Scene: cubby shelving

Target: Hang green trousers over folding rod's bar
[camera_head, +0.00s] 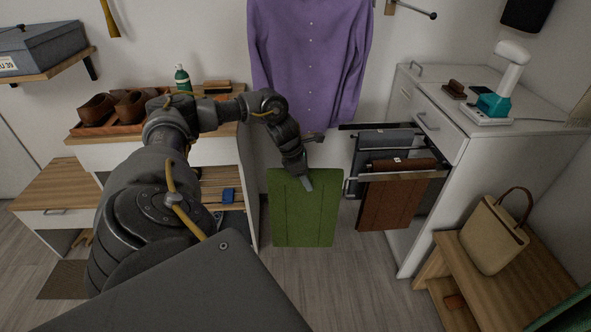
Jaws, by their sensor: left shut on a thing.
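The green trousers (303,218) hang as a flat folded panel below my left gripper (307,181), near the middle of the head view. My left gripper is shut on them at their upper edge. To the right, a pull-out rack with bars (408,177) sticks out from the white cabinet; it appears to be the folding rod. Brown trousers (390,204) hang over its front bar, and dark grey cloth hangs behind them. The green trousers are left of the rack, with a gap between. My right gripper is not in view.
A purple shirt (310,60) hangs on the wall behind my left gripper. The white cabinet (500,145) stands right, with a tan bag (491,236) on a wooden bench before it. Shoes (98,108) and a green bottle (183,78) sit on the left shelf unit. Floor below the trousers is clear.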

